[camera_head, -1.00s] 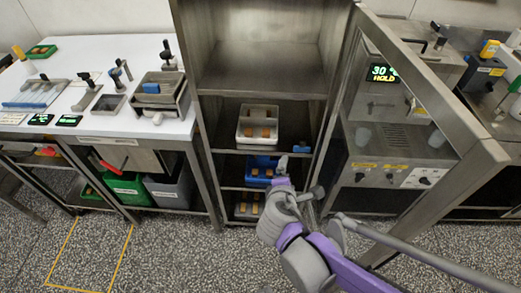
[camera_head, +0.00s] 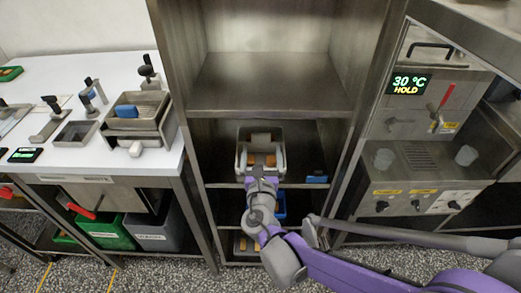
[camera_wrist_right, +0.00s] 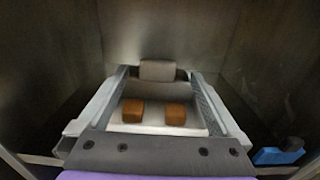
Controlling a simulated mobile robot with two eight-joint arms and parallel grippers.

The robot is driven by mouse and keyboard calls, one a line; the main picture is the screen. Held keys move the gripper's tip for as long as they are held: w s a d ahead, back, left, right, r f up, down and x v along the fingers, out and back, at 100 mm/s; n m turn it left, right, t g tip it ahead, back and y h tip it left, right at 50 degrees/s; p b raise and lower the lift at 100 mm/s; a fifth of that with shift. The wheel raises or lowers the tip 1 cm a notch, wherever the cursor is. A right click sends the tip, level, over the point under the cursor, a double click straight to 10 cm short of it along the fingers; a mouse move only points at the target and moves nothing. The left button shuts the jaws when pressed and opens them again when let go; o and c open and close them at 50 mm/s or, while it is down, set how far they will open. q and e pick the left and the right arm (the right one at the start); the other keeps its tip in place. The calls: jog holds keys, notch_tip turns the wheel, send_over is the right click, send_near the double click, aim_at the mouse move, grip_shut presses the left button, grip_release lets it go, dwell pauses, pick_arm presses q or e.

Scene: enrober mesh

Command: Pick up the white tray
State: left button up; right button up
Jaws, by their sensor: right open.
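The white tray (camera_head: 243,135) stands on the middle shelf of the open steel cabinet and holds brown pieces. The gripper's body hides the tray's near side. My left gripper is not in view.
Cabinet side walls and the shelf above (camera_head: 275,95) enclose the tray. A small blue object (camera_head: 316,179) lies on the same shelf to its right. A blue tray (camera_head: 280,204) is on the shelf below. A machine with a display (camera_head: 408,84) stands to the right.

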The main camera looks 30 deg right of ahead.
aim_at(261, 136)
jog(key=b+x, duration=0.1)
jog(key=x, duration=0.4)
jog(key=shift+w, duration=0.1)
jog(key=shift+a, duration=0.1)
grip_shut()
